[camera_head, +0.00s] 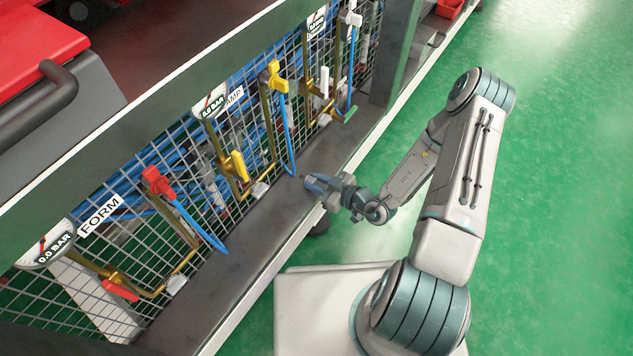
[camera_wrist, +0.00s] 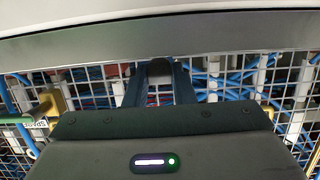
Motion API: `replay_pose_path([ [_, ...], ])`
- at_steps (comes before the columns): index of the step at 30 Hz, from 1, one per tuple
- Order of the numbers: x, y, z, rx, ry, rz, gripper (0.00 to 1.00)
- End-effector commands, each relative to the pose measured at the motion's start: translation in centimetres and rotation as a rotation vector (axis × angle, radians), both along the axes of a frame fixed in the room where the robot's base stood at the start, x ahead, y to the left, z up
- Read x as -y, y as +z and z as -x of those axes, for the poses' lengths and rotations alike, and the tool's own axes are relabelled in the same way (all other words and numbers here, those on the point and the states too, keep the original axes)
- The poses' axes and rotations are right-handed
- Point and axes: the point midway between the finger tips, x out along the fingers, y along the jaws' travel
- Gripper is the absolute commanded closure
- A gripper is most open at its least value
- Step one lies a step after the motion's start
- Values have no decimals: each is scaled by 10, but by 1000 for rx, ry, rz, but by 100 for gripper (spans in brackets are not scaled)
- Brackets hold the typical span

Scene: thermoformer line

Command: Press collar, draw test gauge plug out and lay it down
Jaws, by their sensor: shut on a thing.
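My gripper (camera_head: 313,184) is level above the dark sill, its fingertips toward the mesh panel. In the wrist view its two dark fingers (camera_wrist: 160,82) are closed on a small, dark, rounded piece (camera_wrist: 159,68), probably the test gauge plug. Most of it is hidden between the fingers, and I cannot tell whether it is seated in anything. On the mesh are brass lines with a FORM gauge (camera_head: 48,246) reading 0.0 BAR, a second gauge (camera_head: 211,101) by a partly hidden label ending in "AMP", and a third gauge (camera_head: 317,21). No collar is clearly visible.
The mesh panel (camera_head: 130,230) carries red handles (camera_head: 157,183), yellow handles (camera_head: 239,166) and white handles (camera_head: 324,82), with blue hoses hanging. The dark sill (camera_head: 240,235) below is mostly bare. A grey post (camera_head: 391,50) stands at right. Green floor (camera_head: 560,180) is open.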

Motion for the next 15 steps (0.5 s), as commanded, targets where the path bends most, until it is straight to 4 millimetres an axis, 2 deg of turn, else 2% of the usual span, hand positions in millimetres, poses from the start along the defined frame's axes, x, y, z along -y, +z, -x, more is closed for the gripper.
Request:
replay_pose_path([
  [2,0,-5,0,1,0,1,100],
  [11,0,-5,0,0,-1,0,100],
  [12,0,-5,0,0,-1,0,69],
  [14,0,-5,0,0,-1,0,52],
  [15,0,-5,0,0,-1,0,52],
])
